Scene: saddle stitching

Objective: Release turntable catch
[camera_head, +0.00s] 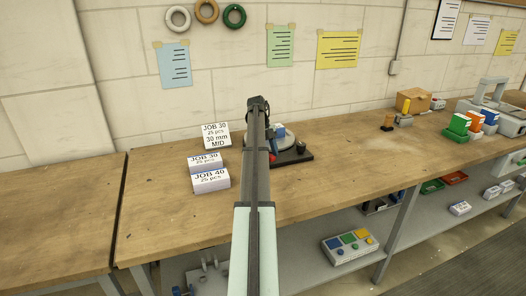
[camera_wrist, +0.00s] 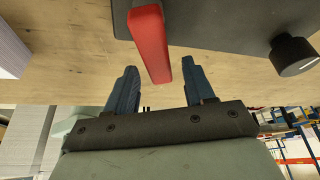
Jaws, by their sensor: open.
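The turntable has a black base (camera_head: 297,158) with a pale grey disc (camera_head: 284,139) on it, standing on the bench; my arm hides its left part. A red lever (camera_head: 272,158), likely the catch, shows beside my arm. In the wrist view the red lever (camera_wrist: 150,38) sticks out past the edge of the black base (camera_wrist: 225,18). My gripper (camera_wrist: 159,68) is open, with one dark finger on each side of the lever's free end. Gaps show on both sides in this view; I cannot tell the depth. A black knob (camera_wrist: 292,55) stands at the right of the base.
White stacks marked JOB 30 (camera_head: 205,161) and JOB 40 (camera_head: 211,181) and a JOB 30 sign (camera_head: 216,135) stand left of the turntable. A stamp (camera_head: 388,121) stands farther off.

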